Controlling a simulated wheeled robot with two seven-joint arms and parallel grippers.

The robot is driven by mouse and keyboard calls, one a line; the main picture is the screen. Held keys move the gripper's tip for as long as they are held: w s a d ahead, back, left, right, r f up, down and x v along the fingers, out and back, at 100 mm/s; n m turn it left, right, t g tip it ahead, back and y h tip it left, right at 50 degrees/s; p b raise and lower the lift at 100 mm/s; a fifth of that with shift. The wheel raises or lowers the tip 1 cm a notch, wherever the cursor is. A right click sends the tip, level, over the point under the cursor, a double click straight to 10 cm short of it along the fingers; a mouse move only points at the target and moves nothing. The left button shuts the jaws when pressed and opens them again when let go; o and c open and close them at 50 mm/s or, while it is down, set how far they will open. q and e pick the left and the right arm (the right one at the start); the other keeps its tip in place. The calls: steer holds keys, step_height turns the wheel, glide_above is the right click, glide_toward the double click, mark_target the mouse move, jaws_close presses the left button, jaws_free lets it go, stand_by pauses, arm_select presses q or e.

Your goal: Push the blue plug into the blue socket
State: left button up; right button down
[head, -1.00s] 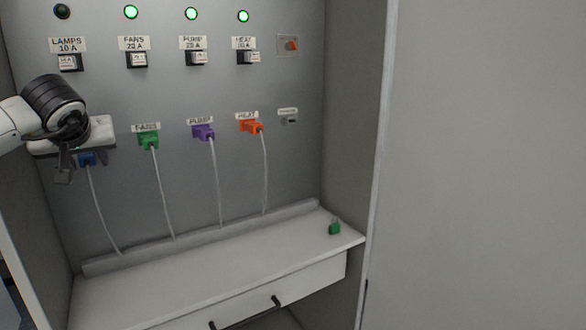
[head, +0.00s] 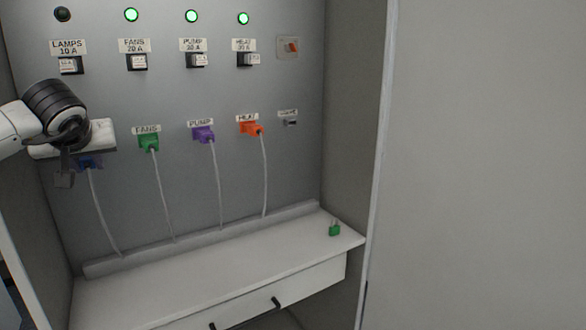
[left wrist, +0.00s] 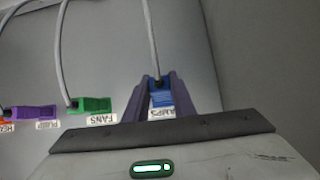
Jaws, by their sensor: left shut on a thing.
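The blue plug (head: 92,162) is at the panel's far left, with a pale cable hanging down from it. My left gripper (head: 88,163) is shut on the blue plug, its body hiding most of it in the head view. In the left wrist view the blue plug (left wrist: 161,98) sits between the two fingers of my left gripper (left wrist: 163,100), over the LAMPS label. The blue socket is hidden behind the plug and gripper, so I cannot tell how deep the plug sits. My right gripper is not in view.
Green (head: 148,142), purple (head: 204,134) and orange (head: 251,128) plugs sit in the panel to the right. The LAMPS light (head: 62,14) is dark; the other lights are green. A green padlock (head: 334,229) stands on the shelf (head: 200,270).

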arm_select(q)
steer(key=shift+s+d+f+b, duration=0.2)
steer(key=shift+s+d+b, duration=0.3)
steer(key=shift+s, duration=0.3)
steer(key=shift+s+d+f+b, duration=0.2)
steer(key=shift+s+d+b, duration=0.3)
steer(key=shift+s, duration=0.25)
steer(key=shift+s+d+f+b, duration=0.2)
steer(key=shift+s+d+b, duration=0.3)
steer(key=shift+s, duration=0.3)
steer(key=shift+a, duration=0.1)
steer(key=shift+w+a+r+g+h+p, duration=0.4)
steer(key=shift+w+r+g+p, duration=0.25)
steer(key=shift+p, duration=1.15)
steer(key=shift+w+a+r+g+h+p, duration=0.35)
steer(key=shift+w+r+g+p, duration=0.3)
steer(key=shift+p, duration=1.15)
steer(key=shift+f, duration=0.1)
steer(key=shift+w+a, duration=0.45)
steer(key=shift+w, duration=0.25)
steer(key=shift+w+a, duration=0.4)
steer(key=shift+w, duration=0.25)
stand_by(0.5)
